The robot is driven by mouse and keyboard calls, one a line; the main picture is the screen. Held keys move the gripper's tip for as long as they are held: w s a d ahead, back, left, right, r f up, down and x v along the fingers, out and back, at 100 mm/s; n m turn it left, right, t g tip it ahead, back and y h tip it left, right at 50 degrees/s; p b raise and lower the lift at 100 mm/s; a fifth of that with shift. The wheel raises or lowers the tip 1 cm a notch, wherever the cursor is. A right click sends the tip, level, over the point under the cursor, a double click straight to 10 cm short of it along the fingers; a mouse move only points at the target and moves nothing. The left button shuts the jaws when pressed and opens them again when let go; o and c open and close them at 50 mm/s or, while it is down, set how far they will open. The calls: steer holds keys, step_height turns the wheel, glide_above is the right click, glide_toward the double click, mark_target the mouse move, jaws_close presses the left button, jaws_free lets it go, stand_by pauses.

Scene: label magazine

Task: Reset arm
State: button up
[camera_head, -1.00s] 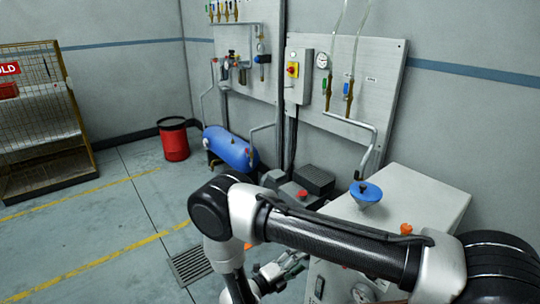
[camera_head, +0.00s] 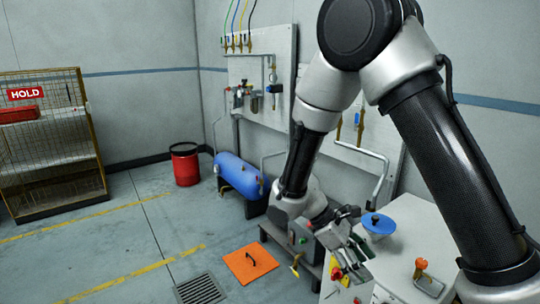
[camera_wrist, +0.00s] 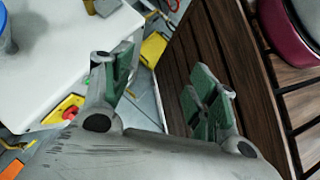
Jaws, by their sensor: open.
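My arm rises across the right half of the head view, bent at a high elbow, with its forearm hanging down. My gripper (camera_head: 350,232) is at its lower end, in front of the white cabinet's left side in the picture. In the wrist view my gripper (camera_wrist: 165,85) has its two green-padded fingers spread apart, with nothing seen between them. The wall panel's right part is partly hidden behind my arm.
A white cabinet (camera_head: 402,250) carries a blue funnel-like part (camera_head: 378,224) and an orange-topped fitting (camera_head: 422,268). An orange plate (camera_head: 251,263) lies on the floor by a drain grate (camera_head: 200,290). Brown slats (camera_wrist: 225,50) fill the wrist view's right.

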steer(key=s+d+r+m+t+y, duration=0.4)
steer(key=s+d+r+m, duration=0.1)
steer(key=r, duration=0.7)
steer(key=s+d+r+m+t+y, duration=0.4)
steer(key=d+r+m, duration=0.4)
steer(key=r, duration=0.4)
steer(key=shift+s+d, duration=0.55)
